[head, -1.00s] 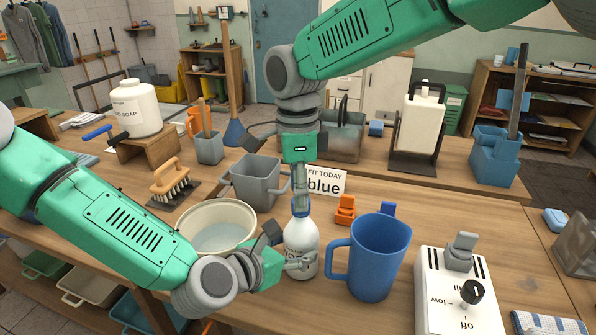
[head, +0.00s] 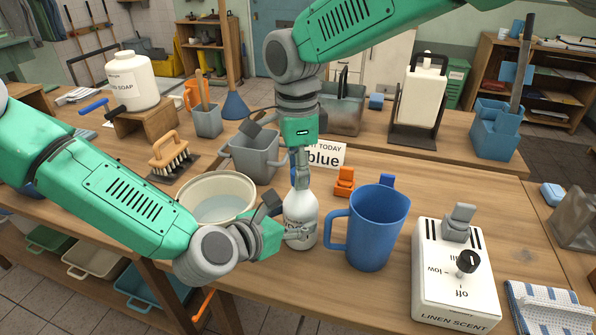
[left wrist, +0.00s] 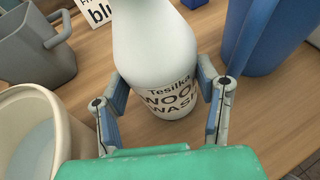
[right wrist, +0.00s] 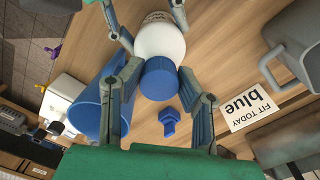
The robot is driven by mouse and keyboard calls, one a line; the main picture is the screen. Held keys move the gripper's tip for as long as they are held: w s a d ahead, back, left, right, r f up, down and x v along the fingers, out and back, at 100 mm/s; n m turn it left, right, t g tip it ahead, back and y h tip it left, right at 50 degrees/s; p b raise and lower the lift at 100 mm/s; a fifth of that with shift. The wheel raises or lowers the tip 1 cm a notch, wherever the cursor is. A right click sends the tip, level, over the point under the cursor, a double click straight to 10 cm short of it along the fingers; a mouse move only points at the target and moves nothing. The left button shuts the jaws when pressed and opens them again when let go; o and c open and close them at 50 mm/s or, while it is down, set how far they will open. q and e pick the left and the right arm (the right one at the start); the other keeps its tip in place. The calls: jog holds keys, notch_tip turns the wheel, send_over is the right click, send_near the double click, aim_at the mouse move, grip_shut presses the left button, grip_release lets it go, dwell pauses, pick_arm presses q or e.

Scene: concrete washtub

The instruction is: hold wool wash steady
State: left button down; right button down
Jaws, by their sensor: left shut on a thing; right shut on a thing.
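The wool wash is a white bottle (head: 300,217) with a dark-lettered label, standing upright on the wooden bench. In the left wrist view its label (left wrist: 172,98) faces me. My left gripper (head: 298,234) is shut on the bottle's lower body, with one finger on each side. My right gripper (head: 301,178) comes from above and is shut on the bottle's blue cap. In the right wrist view the cap (right wrist: 158,78) sits between the fingers. In the head view these fingers hide it.
A blue jug (head: 375,230) stands close right of the bottle. A cream basin (head: 217,182) and a grey pail (head: 254,155) are to its left. A "blue" sign (head: 326,155) and an orange clip (head: 345,180) lie behind. A white control box (head: 455,285) stands front right.

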jog(key=n, duration=0.6)
pick_arm(q)
jog(key=shift+s, duration=0.1)
pick_arm(e)
jog(key=n, duration=0.7)
jog(key=shift+w+d, duration=0.1)
jog(key=shift+d, duration=0.05)
jog(key=n, duration=0.6)
jog(key=shift+r+n, duration=0.1)
jog(key=shift+n, duration=0.3)
pick_arm(q)
jog(key=shift+d, duration=0.1)
pick_arm(e)
jog(key=n, duration=1.4)
jog(key=shift+w, duration=0.15)
pick_arm(q)
jog(key=shift+s, duration=0.1)
pick_arm(e)
jog(key=n, duration=0.4)
pick_arm(q)
jog(key=shift+f, duration=0.1)
pick_arm(e)
jog(key=n, duration=0.4)
jog(key=shift+s+r, duration=0.15)
jog(key=shift+s, duration=0.05)
jog(key=shift+r, duration=0.2)
